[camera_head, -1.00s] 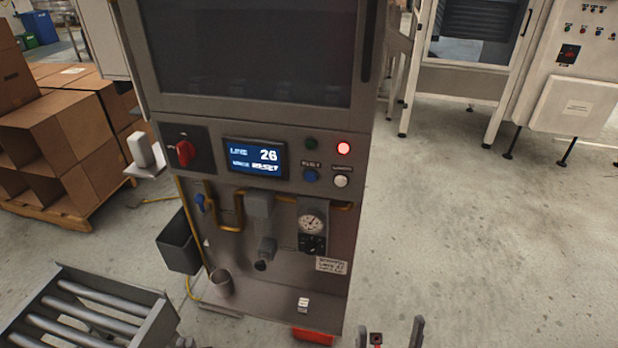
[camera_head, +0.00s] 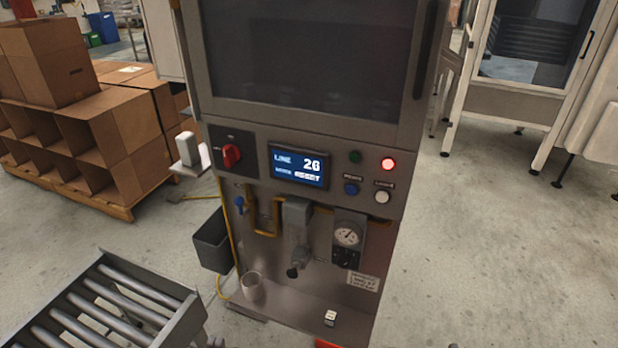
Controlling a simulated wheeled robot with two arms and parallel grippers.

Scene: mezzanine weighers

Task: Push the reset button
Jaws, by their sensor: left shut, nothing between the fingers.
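The grey machine cabinet (camera_head: 330,235) stands upright in the middle. Its panel has a blue button (camera_head: 351,189) and a white button (camera_head: 382,197) side by side, each with a small label too blurred to read surely, so I cannot tell which is reset. Above them are a dark green round fitting (camera_head: 355,157) and a lit red lamp (camera_head: 388,163). Only a tiny dark tip of my left gripper (camera_head: 453,346) shows at the bottom edge, shut, well below and apart from the buttons. My right gripper is not in view.
A red rotary switch (camera_head: 231,156) sits left of the screen. Below are pipes, a gauge (camera_head: 347,237) and a cup (camera_head: 252,286) on a ledge. A roller conveyor (camera_head: 110,305) stands at front left, cardboard boxes (camera_head: 110,135) behind it.

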